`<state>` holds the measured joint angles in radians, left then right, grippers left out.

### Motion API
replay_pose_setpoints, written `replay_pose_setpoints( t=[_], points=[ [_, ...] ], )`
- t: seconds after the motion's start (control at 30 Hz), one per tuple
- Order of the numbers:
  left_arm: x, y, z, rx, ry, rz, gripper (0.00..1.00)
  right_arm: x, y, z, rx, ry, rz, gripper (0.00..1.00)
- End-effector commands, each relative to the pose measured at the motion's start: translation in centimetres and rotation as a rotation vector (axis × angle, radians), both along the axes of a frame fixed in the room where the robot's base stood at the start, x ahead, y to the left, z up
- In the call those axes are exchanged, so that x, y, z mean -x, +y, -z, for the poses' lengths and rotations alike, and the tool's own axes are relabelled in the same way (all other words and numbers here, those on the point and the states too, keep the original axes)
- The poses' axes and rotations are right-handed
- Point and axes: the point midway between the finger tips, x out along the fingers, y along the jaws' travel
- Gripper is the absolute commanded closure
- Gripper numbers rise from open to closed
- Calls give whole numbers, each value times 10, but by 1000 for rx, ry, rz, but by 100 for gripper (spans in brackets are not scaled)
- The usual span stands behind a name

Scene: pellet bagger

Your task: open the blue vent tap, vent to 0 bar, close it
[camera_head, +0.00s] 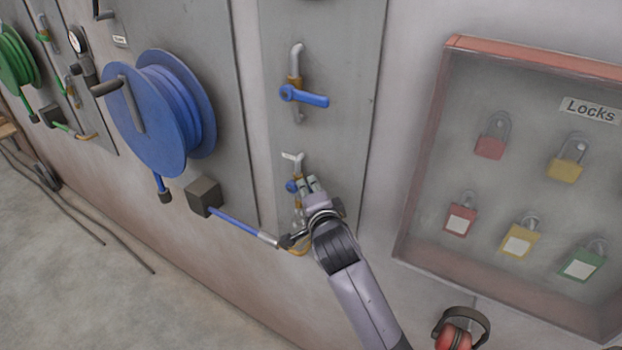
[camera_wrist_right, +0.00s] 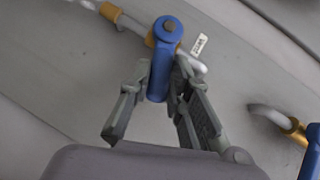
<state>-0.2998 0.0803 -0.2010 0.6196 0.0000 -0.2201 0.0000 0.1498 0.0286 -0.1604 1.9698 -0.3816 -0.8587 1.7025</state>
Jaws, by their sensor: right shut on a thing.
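The blue vent tap (camera_head: 291,186) sits low on the grey panel, on a thin pipe with brass fittings. In the right wrist view its blue lever (camera_wrist_right: 160,75) runs down from a round pivot, at an angle across the pipe. A small white tag (camera_wrist_right: 199,46), probably lettered, is beside it. My right gripper (camera_head: 310,186) reaches up from below and is shut on the lever; in the wrist view its two fingers (camera_wrist_right: 162,100) are on either side of it. In the head view the gripper hides part of the tap. My left gripper is not in view.
Another blue-handled tap (camera_head: 305,97) is above on the same panel. A blue hose reel (camera_head: 150,115) is to the left, its hose (camera_head: 235,225) ending near my gripper. A lock cabinet (camera_head: 425,150) is to the right. A small gauge (camera_head: 76,40) at upper left is unreadable.

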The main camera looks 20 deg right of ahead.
Motion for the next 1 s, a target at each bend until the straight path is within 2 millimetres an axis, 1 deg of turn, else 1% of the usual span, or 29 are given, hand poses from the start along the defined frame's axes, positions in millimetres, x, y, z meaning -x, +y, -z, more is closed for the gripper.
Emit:
replay_pose_setpoints(
  t=[0.03, 0.2, 0.5, 1.0],
  points=[
    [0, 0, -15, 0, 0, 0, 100, 0, 2, -8, 17, 34, 0, 100],
    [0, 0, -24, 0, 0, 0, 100, -3, 3, -9, 83, 115, -1, 100],
    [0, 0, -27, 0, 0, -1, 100, -5, 5, -11, 153, 199, -2, 100],
    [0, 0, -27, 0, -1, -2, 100, -6, 5, -11, 166, 213, -1, 100]
  ],
)
